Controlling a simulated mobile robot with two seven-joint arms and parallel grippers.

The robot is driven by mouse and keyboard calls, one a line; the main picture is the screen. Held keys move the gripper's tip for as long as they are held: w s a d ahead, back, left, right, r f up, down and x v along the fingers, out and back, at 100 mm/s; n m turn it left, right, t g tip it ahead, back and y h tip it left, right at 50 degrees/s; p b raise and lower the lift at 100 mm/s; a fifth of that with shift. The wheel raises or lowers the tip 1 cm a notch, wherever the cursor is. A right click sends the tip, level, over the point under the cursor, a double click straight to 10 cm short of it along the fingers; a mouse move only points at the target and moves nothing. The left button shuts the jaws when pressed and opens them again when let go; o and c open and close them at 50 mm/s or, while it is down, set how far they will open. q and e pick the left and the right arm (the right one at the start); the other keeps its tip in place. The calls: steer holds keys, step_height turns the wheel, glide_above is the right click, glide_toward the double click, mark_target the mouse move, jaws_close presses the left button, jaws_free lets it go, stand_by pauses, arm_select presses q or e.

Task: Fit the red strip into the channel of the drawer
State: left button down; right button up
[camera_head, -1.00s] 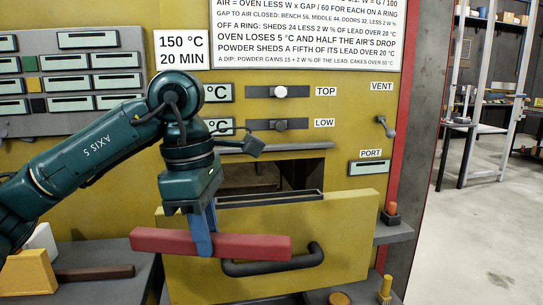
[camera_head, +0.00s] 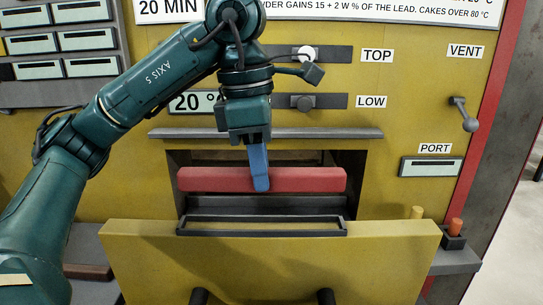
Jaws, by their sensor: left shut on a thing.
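The red strip (camera_head: 305,180) is a long bar held level, in front of the oven's dark opening. The yellow drawer (camera_head: 270,265) stands out below the opening. On its top edge is the channel, a dark rectangular frame (camera_head: 262,234) with a hollow middle. The strip appears above and behind the channel in the picture, apart from it, and is about as long. The far finger is partly hidden by the strip. My right gripper is not in view.
A grey ledge (camera_head: 265,134) juts out just above the opening. A lever (camera_head: 463,114) labelled VENT is at the right. A brown bar (camera_head: 88,271) lies on the left bench.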

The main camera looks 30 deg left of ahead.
arm_select(q)
steer(key=shift+s, duration=0.25)
steer(key=shift+r, duration=0.1)
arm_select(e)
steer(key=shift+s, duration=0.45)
arm_select(q)
steer(key=shift+f, duration=0.5)
steer(key=shift+w+f+b, duration=0.1)
steer(key=shift+f+b, duration=0.65)
steer(key=shift+b, duration=0.15)
steer(key=shift+f+b, duration=0.4)
steer(key=shift+f, duration=0.1)
steer(key=shift+f+b, duration=0.7)
steer(key=shift+f, duration=0.4)
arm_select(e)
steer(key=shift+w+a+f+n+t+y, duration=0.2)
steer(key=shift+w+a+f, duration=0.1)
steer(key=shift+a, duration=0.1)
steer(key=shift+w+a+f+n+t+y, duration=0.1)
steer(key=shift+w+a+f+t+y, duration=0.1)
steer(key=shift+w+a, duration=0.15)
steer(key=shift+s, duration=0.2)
